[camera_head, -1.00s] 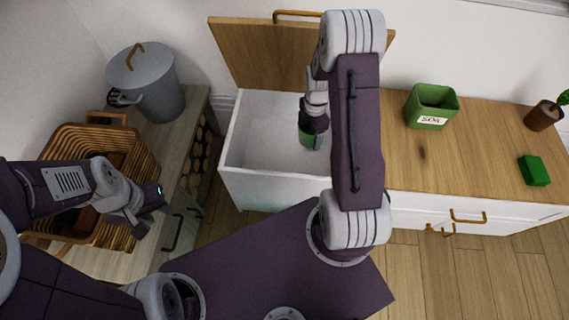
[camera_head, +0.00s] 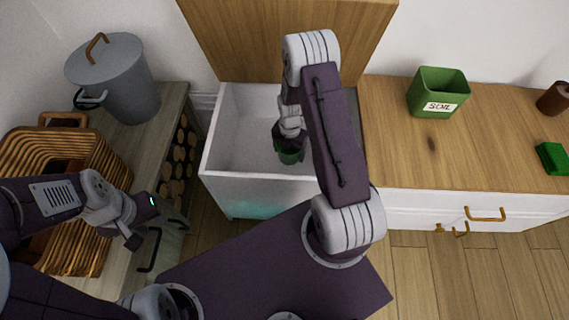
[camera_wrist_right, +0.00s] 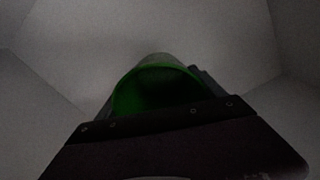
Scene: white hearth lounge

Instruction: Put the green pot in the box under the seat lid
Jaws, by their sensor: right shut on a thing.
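The green pot (camera_head: 289,157) is down inside the white box (camera_head: 237,130), whose wooden seat lid (camera_head: 230,40) stands raised at the back. My right gripper (camera_head: 288,148) reaches into the box from above and is shut on the pot. In the right wrist view, the pot (camera_wrist_right: 158,85) shows beyond the dark gripper, with pale box walls around it. I cannot tell whether the pot touches the box floor. My left gripper (camera_head: 142,222) hangs empty at the left, by the shelf; its fingers are too unclear to tell open from shut.
A green soil container (camera_head: 437,92) and a green block (camera_head: 552,158) stand on the wooden bench top (camera_head: 395,150) at right, with a brown pot (camera_head: 554,98). At left are a lidded grey bin (camera_head: 125,85) and a wicker basket (camera_head: 98,170). The box front wall lies below my arm.

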